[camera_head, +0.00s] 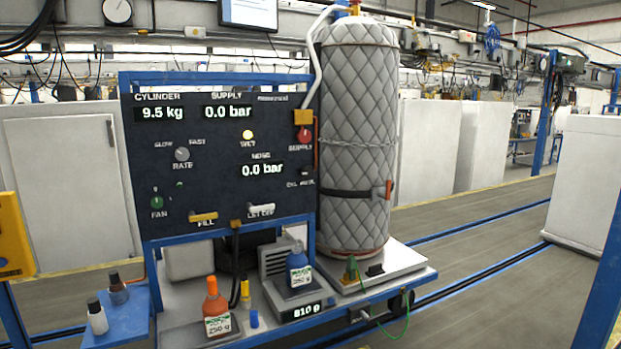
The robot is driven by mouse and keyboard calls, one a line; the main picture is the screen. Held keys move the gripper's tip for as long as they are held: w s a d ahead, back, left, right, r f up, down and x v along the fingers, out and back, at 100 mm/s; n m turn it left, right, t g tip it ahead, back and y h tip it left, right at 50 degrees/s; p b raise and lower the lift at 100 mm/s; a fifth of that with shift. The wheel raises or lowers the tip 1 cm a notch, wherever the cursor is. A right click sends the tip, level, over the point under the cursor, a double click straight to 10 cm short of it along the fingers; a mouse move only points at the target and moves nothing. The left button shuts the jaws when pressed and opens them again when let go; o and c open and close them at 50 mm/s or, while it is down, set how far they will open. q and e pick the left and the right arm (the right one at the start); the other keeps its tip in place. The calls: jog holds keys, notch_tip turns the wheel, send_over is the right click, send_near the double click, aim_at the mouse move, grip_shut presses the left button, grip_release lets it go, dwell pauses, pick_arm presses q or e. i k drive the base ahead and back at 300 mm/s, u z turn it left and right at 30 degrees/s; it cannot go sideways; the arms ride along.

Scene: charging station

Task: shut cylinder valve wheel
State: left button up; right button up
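A tall gas cylinder (357,150) in a grey quilted jacket stands upright on a white platform at the right end of the control panel. A chain and a dark strap go around it. At its top, a small brass and red fitting (354,5) shows at the upper picture edge; it is cut off, so I cannot tell the valve wheel's shape or position. A pale hose (316,60) runs from the top down to the panel (220,160). The panel reads cylinder 9.5 kg, supply 0.0 bar and hose 0.0 bar. Neither of my grippers is in view.
A red supply knob (304,135) sits on the panel's right side. An orange bottle (215,308) and a blue bottle (298,268) stand on the cart below, the blue one on a scale reading 810 g. Open floor (470,250) lies right of the cylinder.

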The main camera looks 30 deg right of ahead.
aim_at(308, 172)
jog(key=u, duration=0.2)
jog(key=k, duration=0.3)
jog(key=z, duration=1.3)
jog(key=i, duration=1.3)
jog(key=z, duration=0.2)
